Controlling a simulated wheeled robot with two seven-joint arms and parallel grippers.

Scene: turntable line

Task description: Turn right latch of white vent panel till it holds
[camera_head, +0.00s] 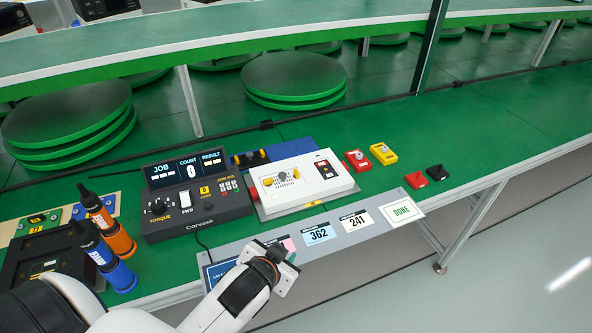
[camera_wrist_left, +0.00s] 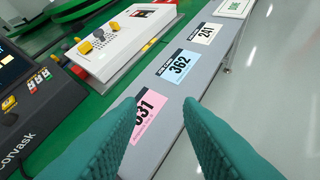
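The white vent panel (camera_head: 318,187) lies on the green bench behind the grey label strip. It has a slotted vent, a grey knob (camera_head: 283,177) in the middle and a yellow latch on each side: the left latch (camera_head: 267,182) and the right latch (camera_head: 296,173). The panel also shows at the top of the left wrist view (camera_wrist_left: 128,48), with the right latch (camera_wrist_left: 115,26) farther away. My left gripper (camera_head: 284,250) is above the label strip, in front of the panel and apart from it. Its teal fingers (camera_wrist_left: 160,103) are open and empty. My right gripper is out of view.
A black torque controller (camera_head: 195,205) stands left of the panel, with orange (camera_head: 112,232) and blue (camera_head: 108,262) screwdrivers beyond it. Red (camera_head: 358,160) and yellow (camera_head: 383,153) switch blocks sit to the right. The label strip (camera_head: 335,243) carries flat cards.

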